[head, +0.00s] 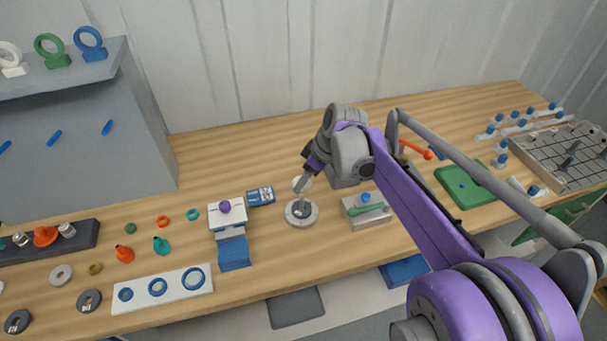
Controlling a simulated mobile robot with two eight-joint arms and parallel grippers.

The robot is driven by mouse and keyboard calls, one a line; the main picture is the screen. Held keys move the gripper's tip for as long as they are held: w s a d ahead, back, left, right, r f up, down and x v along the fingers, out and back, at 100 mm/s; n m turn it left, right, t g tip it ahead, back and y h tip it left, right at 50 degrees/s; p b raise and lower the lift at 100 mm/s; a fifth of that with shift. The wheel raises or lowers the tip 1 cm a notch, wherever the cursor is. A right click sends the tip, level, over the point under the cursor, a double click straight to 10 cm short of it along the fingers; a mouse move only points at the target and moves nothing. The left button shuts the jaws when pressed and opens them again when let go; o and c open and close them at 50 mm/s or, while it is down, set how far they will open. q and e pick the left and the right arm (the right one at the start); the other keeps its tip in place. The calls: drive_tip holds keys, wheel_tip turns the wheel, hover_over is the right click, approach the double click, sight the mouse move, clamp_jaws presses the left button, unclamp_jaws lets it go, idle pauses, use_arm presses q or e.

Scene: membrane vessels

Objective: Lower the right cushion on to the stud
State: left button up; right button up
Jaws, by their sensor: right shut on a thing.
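My right gripper (299,192) comes down from the upper right, tilted, over a round grey base (290,217) on the wooden table. It is shut on a small pale piece, which I take to be the right cushion (296,183); the fingers hide much of it. The base has a darker middle, where the stud would be; I cannot make out the stud clearly. The pale piece appears above the base, but contact cannot be told. My left gripper is not in view.
A white block with a purple knob (225,207) and a dark blue box (260,196) stand left of the base. A green mat (470,197) lies farther right. Bare table (220,160) lies behind.

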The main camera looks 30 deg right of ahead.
sight(307, 184)
drive_tip(key=shift+f+b, duration=0.85)
drive_tip(key=shift+f, duration=0.8)
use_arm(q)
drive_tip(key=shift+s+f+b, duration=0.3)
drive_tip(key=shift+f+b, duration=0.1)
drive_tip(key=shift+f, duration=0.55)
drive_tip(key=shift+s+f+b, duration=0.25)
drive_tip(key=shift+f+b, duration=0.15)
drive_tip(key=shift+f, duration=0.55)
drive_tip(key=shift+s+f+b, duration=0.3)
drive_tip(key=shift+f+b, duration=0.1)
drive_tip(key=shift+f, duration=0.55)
use_arm(e)
drive_tip(key=shift+f, duration=2.25)
drive_tip(key=shift+w, duration=0.1)
drive_tip(key=o, duration=1.4)
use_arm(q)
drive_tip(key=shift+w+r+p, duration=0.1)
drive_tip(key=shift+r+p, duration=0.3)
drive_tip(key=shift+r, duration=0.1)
use_arm(e)
drive_tip(key=v, duration=1.1)
drive_tip(key=shift+a, duration=0.1)
